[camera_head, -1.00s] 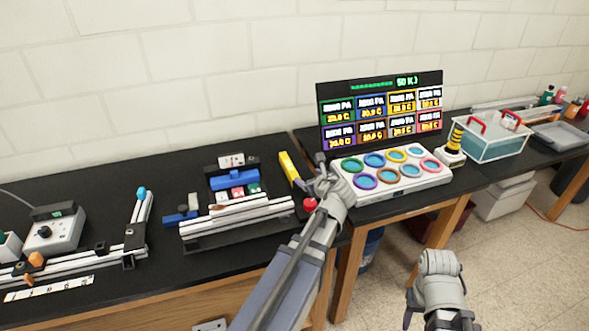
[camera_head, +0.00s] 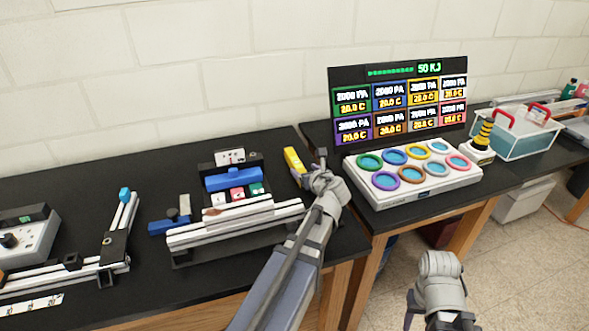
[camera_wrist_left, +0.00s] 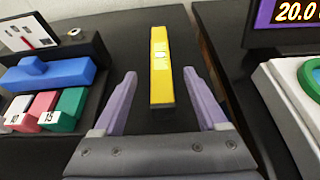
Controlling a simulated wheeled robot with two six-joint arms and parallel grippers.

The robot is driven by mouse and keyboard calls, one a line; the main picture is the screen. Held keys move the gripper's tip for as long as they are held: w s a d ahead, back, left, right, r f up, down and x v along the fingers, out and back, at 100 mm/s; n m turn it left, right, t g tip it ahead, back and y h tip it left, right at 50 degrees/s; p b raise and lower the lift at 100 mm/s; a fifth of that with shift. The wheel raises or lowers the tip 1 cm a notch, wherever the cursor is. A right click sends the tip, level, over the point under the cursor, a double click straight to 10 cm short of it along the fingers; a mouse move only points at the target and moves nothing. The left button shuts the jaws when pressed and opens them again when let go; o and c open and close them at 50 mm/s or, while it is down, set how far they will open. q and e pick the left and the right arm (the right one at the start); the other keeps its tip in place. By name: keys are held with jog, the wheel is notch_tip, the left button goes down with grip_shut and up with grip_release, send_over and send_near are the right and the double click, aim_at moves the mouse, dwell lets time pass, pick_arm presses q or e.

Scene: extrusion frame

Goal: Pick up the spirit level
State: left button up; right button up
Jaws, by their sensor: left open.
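The spirit level is a yellow bar (camera_head: 292,160) lying on the black bench, near its right end. In the left wrist view the yellow level (camera_wrist_left: 160,75) lies lengthwise ahead, with its near end between the lilac fingers. My left gripper (camera_wrist_left: 158,100) is open and empty, with a finger on each side of the level's near end and a gap on both sides. In the head view my left gripper (camera_head: 322,168) covers the level's near end. My right gripper (camera_head: 441,275) is at the lower right, away from the bench; its jaws do not show clearly.
A rack with a blue block (camera_head: 233,180) and coloured buttons stands left of the level. A white panel with coloured rings (camera_head: 413,175) and a display screen (camera_head: 400,103) stand to the right. A clear tank (camera_head: 522,135) stands farther right. Bare bench lies behind the level.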

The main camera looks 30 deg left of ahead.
aim_at(297, 164)
pick_arm(q)
jog(key=shift+b+x, duration=1.4)
jog(key=shift+x, duration=2.5)
jog(key=shift+r, duration=0.1)
jog(key=shift+c, duration=0.2)
grip_shut()
